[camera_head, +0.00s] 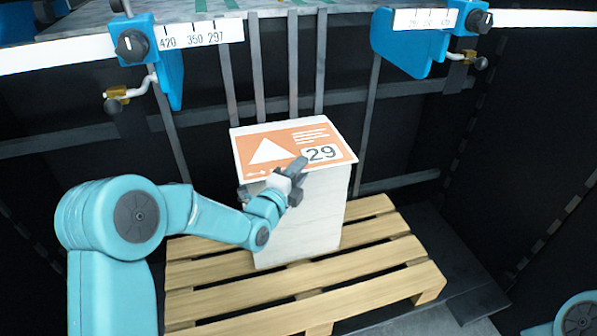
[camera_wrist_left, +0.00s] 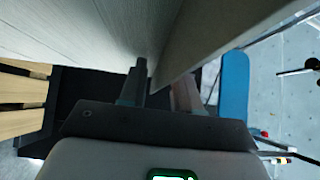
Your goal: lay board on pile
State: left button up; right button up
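The board (camera_head: 262,133) is a white panel with an orange print, a white triangle and the number 29. In the head view it lies over the top of the pale pile (camera_head: 320,210). In the left wrist view the board (camera_wrist_left: 205,45) shows as a grey plane standing out beyond the pile's lined side (camera_wrist_left: 80,35). My left gripper (camera_head: 297,181) is at the board's front edge. Its fingers are apart, one above and one below that edge, and they also show in the left wrist view (camera_wrist_left: 160,90). Contact is unclear. My right gripper is out of view.
The pile stands on a wooden pallet (camera_head: 390,277). Behind are dark upright bars (camera_head: 292,65). Above are blue clamps (camera_head: 168,65) with scales, and another at right (camera_head: 405,50). The pallet's right part is bare.

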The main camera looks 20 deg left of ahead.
pick_arm(q)
jog(key=shift+r, duration=0.15)
jog(key=s+a, duration=0.2)
jog(key=s, duration=1)
jog(key=s+d+f+n+g, duration=0.25)
jog(key=f+n+g, duration=0.2)
jog(key=f, duration=0.55)
jog(key=s+d+f+n+g, duration=0.1)
jog(key=s+f+n+g, duration=0.25)
jog(key=f+n, duration=0.45)
jog(key=s+d+f+n+g, duration=0.2)
jog(key=s+f+n+g, duration=0.2)
jog(key=s+f, duration=0.3)
jog(key=s+d+f+n+g, duration=0.3)
jog(key=s+f+n+g, duration=0.2)
jog(key=s+f, duration=0.3)
jog(key=s+n, duration=0.1)
jog(key=s, duration=0.2)
jog(key=shift+s+d+h, duration=0.15)
jog(key=shift+s+h, duration=0.1)
jog(key=shift+h, duration=0.05)
